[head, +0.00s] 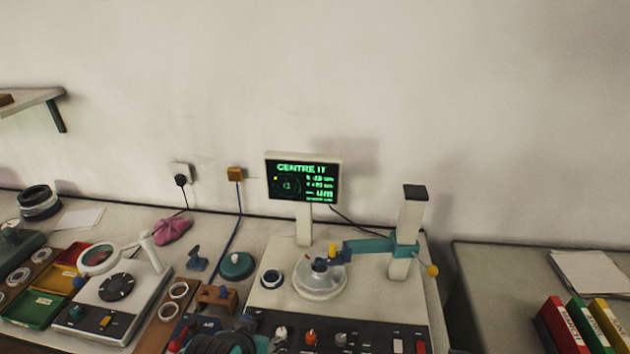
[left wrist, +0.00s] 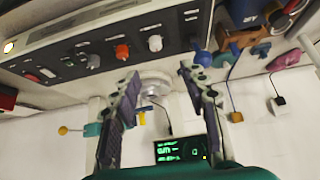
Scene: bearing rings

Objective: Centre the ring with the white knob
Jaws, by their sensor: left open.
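The white knob (head: 281,333) stands at the left of the row on the front control panel. It also shows in the left wrist view (left wrist: 155,43), where the picture is upside down. The ring sits on the round turntable (head: 320,281), partly covered by the teal probe arm (head: 366,246). The small screen (head: 303,181) reads "CENTRE IT" with green figures too blurred to read fully. My left gripper (left wrist: 160,72) is open and empty, its two fingers apart, with the knobs beyond the tips. My right gripper is not in view.
An orange-red knob (head: 311,338) and a grey knob (head: 341,340) stand beside the white one. A teal round pot (head: 237,266) and a wooden block (head: 216,298) are left of the machine. Binders (head: 585,327) stand on the right table.

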